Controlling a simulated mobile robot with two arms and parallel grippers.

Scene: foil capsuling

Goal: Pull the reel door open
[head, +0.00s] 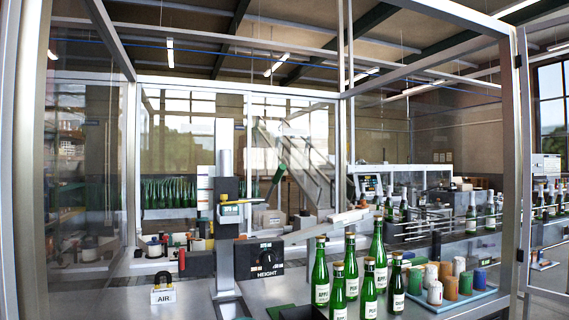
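I cannot tell for certain which panel is the reel door. A clear panel in a grey metal frame (522,130) stands at the right edge, with dark fittings along its upright. Another large clear panel (85,150) fills the left side behind a thick grey post. No handle can be made out clearly on either. Neither of my grippers can be made out in the head view, and nothing is seen touching a panel.
Several green bottles (375,255) stand in front at centre right, beside a tray (455,300) of coloured capsule stacks. A black HEIGHT knob box (259,259) and a padlock-shaped AIR tag (163,295) are at the front. A conveyor with bottles runs behind at right.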

